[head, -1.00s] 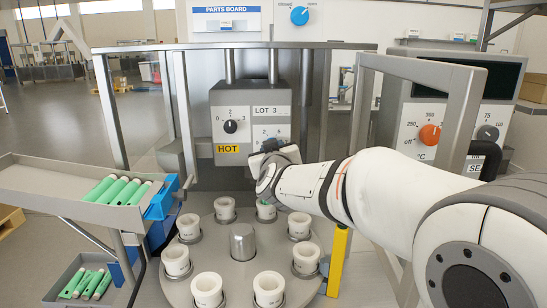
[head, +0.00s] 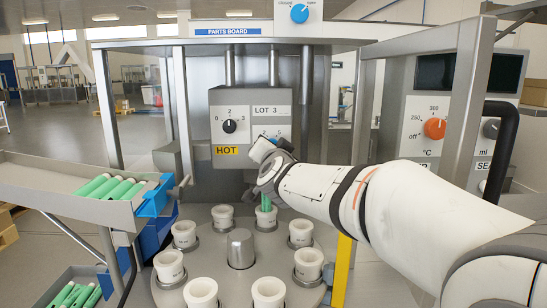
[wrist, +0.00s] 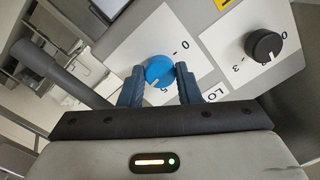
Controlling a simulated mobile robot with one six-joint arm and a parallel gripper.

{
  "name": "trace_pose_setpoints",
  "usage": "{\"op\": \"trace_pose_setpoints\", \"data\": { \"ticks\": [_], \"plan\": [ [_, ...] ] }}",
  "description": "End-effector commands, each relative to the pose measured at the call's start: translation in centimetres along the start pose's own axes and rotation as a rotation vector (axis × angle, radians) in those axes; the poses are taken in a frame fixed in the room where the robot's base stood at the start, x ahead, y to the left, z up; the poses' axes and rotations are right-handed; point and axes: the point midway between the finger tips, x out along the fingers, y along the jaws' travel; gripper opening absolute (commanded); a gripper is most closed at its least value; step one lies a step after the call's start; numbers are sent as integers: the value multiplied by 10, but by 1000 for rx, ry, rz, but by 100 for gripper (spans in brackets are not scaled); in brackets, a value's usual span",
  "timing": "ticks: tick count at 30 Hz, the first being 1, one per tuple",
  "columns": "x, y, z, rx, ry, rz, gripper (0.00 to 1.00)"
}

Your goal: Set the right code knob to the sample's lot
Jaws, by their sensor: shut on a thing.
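The right code knob is blue and shows in the wrist view (wrist: 160,70), on a white dial plate. My gripper (wrist: 160,76) is shut on it, one dark blue finger on each side. A white mark shows on the knob's lower edge, near a figure I cannot read surely. In the head view my gripper (head: 264,150) is at the grey panel (head: 220,165) and covers the knob. A label above the dial (head: 268,111) reads LOT 3. The black left knob (head: 229,126) stands beside it, above a yellow HOT label.
A round table (head: 240,280) with several white cups is below my arm. A green item (head: 266,216) stands in the cup under my gripper. A tray (head: 60,185) of green tubes is at the left. Metal posts and an oven panel (head: 435,130) are at the right.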

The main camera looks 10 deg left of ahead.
Motion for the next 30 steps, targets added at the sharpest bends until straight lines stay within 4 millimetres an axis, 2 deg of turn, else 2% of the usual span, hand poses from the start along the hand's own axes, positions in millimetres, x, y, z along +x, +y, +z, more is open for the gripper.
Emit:
{"op": "trace_pose_setpoints", "data": {
  "ticks": [12, 27, 28, 30],
  "plan": [
    [0, 0, 0, 158, 7, -6, 7],
    [0, -1, 0, 173, 7, -7, 7],
    [0, -1, 0, 173, 7, -7, 33],
    [0, -1, 0, 173, 7, -7, 38]
  ]
}}
